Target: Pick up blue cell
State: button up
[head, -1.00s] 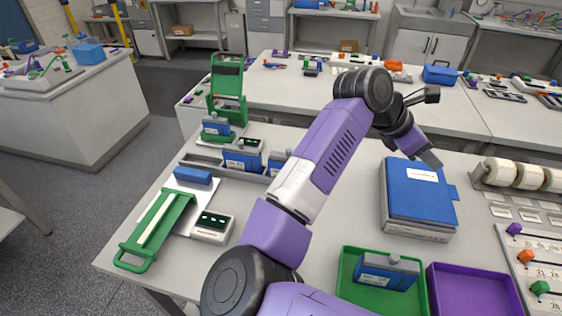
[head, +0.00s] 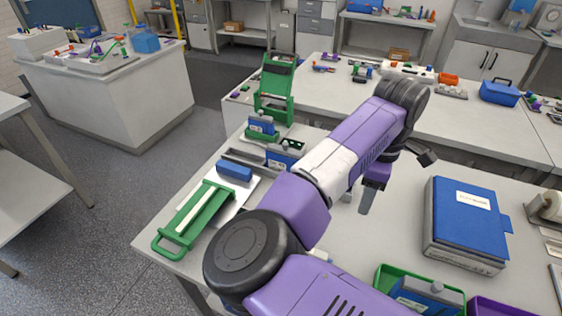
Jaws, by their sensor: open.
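Several blue cells show. One blue cell (head: 261,125) stands in a green holder at the back left of the near bench. Another blue cell (head: 281,158) sits in a grey rack (head: 240,156), partly hidden by my arm. A third blue cell (head: 428,293) is in the green tray (head: 385,283) at the bottom right, cut by the frame edge. My gripper (head: 366,208) points down over the middle of the bench, right of the rack. It is open, with nothing seen in it; its fingers are small and partly overlap in this view.
A blue binder-like box (head: 466,215) lies on the bench right of my gripper. A green sliding frame (head: 197,219) and a blue block (head: 235,170) are at the left edge. A tall green stand (head: 276,88) rises behind the holder. Bench between gripper and box is bare.

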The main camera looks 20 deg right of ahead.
aim_at(275, 160)
jog(key=i+j, duration=0.25)
jog(key=i, duration=0.2)
jog(key=i+j, duration=0.25)
jog(key=i, duration=0.15)
